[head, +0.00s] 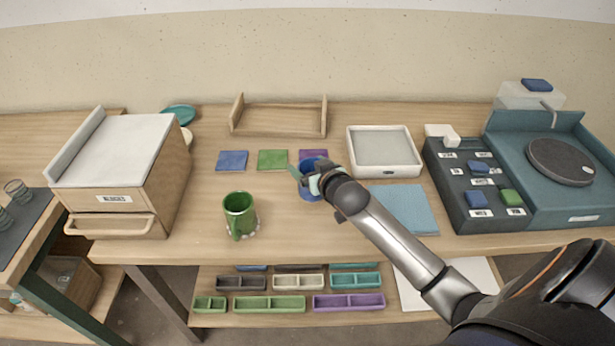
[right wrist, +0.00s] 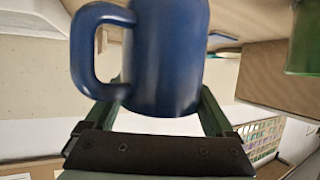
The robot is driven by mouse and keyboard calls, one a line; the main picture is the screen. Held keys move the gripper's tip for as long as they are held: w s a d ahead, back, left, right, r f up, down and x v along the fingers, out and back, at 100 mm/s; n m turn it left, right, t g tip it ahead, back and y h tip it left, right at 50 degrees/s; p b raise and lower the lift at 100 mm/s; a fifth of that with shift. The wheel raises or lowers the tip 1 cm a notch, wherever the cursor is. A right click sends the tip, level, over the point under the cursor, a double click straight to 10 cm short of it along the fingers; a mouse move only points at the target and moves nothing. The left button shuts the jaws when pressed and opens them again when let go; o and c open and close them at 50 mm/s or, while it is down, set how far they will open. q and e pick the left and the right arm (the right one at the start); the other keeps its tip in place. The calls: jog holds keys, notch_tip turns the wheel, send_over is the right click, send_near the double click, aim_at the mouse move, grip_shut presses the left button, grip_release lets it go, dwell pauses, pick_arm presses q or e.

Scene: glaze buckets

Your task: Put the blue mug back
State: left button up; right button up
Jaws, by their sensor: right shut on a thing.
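The blue mug (head: 308,192) is mostly hidden behind my right gripper (head: 308,179) in the head view, in front of the purple square (head: 313,155). In the right wrist view the blue mug (right wrist: 172,60) fills the upper middle, its handle to the left. My right gripper (right wrist: 166,105) is shut on the mug's body, one finger on each side. I cannot tell whether the mug touches the table. A blue square (head: 232,160) and a green square (head: 272,160) lie to the left. My left gripper is not in view.
A green mug (head: 239,212) stands front left of the blue mug. A white-framed tray (head: 384,170) and a light blue cloth (head: 418,208) lie to the right. A wooden rack (head: 278,121) stands behind the squares. A wooden box (head: 125,175) is at left.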

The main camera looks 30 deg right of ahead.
jog(key=shift+w+d+f, duration=0.1)
jog(key=shift+w+f, duration=0.3)
jog(key=shift+w, duration=0.05)
jog(key=shift+f, duration=1.6)
jog(key=shift+f, duration=0.1)
jog(key=o, duration=1.4)
jog(key=shift+f, duration=0.1)
jog(key=shift+s+r, duration=0.15)
jog(key=shift+r, duration=0.1)
jog(key=v, duration=1.1)
jog(key=shift+s+r+p, duration=0.1)
jog(key=shift+s+p, duration=0.2)
jog(key=shift+s, duration=0.05)
